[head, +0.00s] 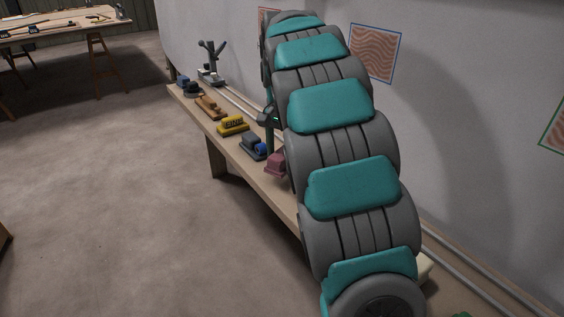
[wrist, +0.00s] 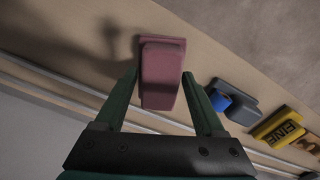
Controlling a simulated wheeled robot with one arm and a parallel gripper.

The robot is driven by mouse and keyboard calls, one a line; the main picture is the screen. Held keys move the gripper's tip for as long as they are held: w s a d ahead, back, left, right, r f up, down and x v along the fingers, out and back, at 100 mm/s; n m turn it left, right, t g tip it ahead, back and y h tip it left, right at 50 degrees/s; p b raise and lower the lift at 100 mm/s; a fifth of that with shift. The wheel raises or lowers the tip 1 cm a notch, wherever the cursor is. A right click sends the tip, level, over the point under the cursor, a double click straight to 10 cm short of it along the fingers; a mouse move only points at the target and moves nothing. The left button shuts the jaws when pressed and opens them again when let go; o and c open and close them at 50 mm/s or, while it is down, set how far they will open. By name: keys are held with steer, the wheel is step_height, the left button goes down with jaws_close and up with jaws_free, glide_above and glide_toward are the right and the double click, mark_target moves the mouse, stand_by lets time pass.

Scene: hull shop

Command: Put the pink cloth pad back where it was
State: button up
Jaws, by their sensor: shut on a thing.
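The pink cloth pad (wrist: 162,72) is a dusty-pink block with a wider base and a narrower raised top. In the wrist view it sits between the two green fingers of my gripper (wrist: 160,80), which is shut on it. In the head view the pad (head: 275,163) is at the bench's near edge, beside my arm, which hides part of it and most of the gripper. I cannot tell whether it touches the bench top or hangs just above it.
The narrow wooden bench (head: 222,146) runs along the wall. Left of the pad stand a grey block with a blue roll (head: 253,147), a yellow block marked FINE (head: 233,125) and a wooden tool (head: 210,107). Metal rails (head: 237,98) run behind. Open floor (head: 120,200) lies in front.

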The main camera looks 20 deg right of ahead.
mark_target(282, 150)
steer(key=shift+w+d+f, duration=0.15)
steer(key=shift+w+d, duration=0.1)
steer(key=shift+w, duration=0.3)
steer(key=shift+f, duration=1.7)
steer(key=o, duration=1.2)
steer(key=shift+o, duration=0.2)
step_height(282, 150, up, 11)
steer(key=shift+w+f, duration=0.1)
steer(key=shift+r, duration=0.6)
